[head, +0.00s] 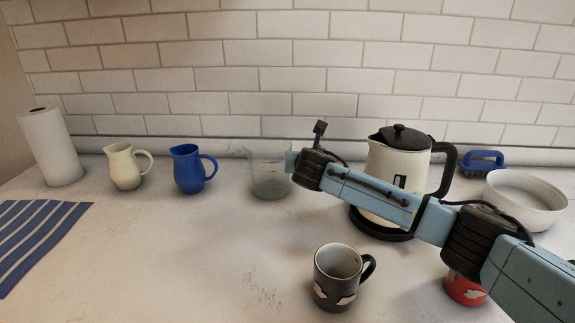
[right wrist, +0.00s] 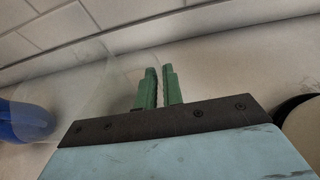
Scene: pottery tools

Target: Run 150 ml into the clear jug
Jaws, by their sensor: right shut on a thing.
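The clear jug (head: 266,182) stands on the counter near the back wall, left of the kettle. It is see-through, with faint marks on its side. My right gripper (head: 290,161) is at the jug's right side, partly hidden by its own wrist. In the right wrist view the green fingers (right wrist: 159,88) are nearly together, with the jug's clear wall (right wrist: 95,85) faintly visible to their left. They are shut on the jug, seemingly at its handle, though the exact hold is hard to see. I cannot make out any liquid in the jug. My left gripper is not in view.
A cream jug (head: 124,168) and a blue jug (head: 190,170) stand left of the clear jug. A cream kettle (head: 386,163) is behind my right arm. A dark mug (head: 333,283), red mug (head: 462,290), white bowl (head: 525,205), blue brush (head: 482,163), paper roll (head: 48,150) and striped cloth (head: 35,235) are around.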

